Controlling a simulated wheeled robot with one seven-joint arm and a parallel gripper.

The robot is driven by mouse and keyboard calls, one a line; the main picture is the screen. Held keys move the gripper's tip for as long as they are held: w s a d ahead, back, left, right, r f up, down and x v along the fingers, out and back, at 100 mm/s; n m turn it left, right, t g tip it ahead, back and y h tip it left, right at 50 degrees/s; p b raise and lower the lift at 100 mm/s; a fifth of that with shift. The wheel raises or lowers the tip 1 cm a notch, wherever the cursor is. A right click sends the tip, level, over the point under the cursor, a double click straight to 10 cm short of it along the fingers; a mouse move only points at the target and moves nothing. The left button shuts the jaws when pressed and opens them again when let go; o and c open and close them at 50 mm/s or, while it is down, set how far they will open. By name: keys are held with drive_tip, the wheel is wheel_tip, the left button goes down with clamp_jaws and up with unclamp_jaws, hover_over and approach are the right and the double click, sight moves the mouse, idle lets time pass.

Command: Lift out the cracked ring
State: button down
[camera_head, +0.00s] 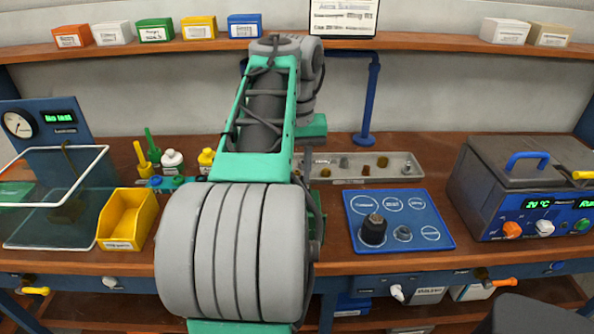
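My green and grey arm fills the middle of the view. My gripper is not visible; the arm's end is hidden behind its own links. I cannot pick out a cracked ring. A blue mat (427,213) with white outlined circles lies right of the arm. Behind the mat, a shallow grey tray (397,178) holds several small brown and metal parts, too small to tell apart. My arm covers the tray's left end.
A blue bath unit (510,185) with a closed grey lid stands at right. At left are a glass tank (60,205), a gauge panel (45,125), a yellow bin (126,220) and small bottles (172,161). A blue post (372,100) rises behind the tray.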

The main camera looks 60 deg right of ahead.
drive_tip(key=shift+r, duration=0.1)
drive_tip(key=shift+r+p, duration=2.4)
drive_tip(key=shift+p, duration=0.1)
